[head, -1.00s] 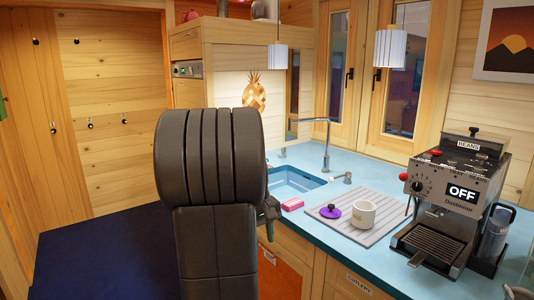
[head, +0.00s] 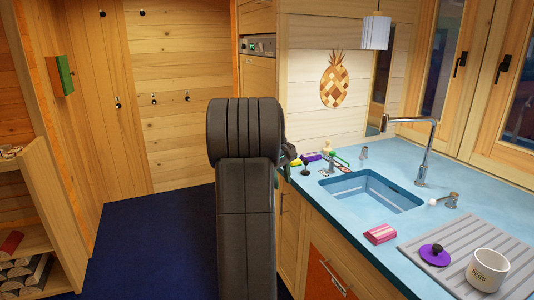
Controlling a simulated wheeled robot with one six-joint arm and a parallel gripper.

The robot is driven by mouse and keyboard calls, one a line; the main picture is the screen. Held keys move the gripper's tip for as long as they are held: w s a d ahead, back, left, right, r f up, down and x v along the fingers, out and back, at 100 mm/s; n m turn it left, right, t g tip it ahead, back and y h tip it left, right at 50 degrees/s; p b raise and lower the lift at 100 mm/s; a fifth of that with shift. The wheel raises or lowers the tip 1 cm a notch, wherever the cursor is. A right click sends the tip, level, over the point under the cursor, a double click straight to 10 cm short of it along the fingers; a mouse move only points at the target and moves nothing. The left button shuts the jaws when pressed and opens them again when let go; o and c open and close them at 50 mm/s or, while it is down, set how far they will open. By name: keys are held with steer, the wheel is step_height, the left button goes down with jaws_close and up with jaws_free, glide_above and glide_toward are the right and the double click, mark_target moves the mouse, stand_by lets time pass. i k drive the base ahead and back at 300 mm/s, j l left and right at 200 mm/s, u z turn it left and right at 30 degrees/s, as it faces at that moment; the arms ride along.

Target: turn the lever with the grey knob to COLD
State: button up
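A small metal lever fitting (head: 364,152) stands on the blue counter behind the sink, left of the tall tap (head: 427,150). It may be the lever with the grey knob, but its knob colour and any COLD mark are too small to tell. A second fitting (head: 453,200) stands right of the tap, with a pale, whitish knob (head: 433,202) pointing left. My arm fills the middle of the head view. Only a dark part of its far end (head: 286,160) shows, beside the counter's left end; the fingers are hidden or too small to read.
The sink (head: 372,192) is set in the counter. A dark-knobbed upright item (head: 305,165), a yellow item (head: 295,162) and a green-handled item (head: 341,157) stand near its left end. Blue floor (head: 150,250) is clear at left.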

mark_target(365, 149)
steer(key=i+z, duration=0.15)
steer(key=i, duration=0.3)
steer(key=i+j+z, duration=0.1)
steer(key=i, duration=0.35)
steer(key=i+j+z, duration=0.15)
steer(key=i, duration=0.25)
steer(key=i+j+z, duration=0.15)
steer(key=i, duration=0.3)
steer(key=i+j+z, duration=0.3)
steer(key=z, duration=0.2)
steer(key=i+j+z, duration=0.65)
steer(key=j+z, duration=0.3)
steer(key=j, duration=0.05)
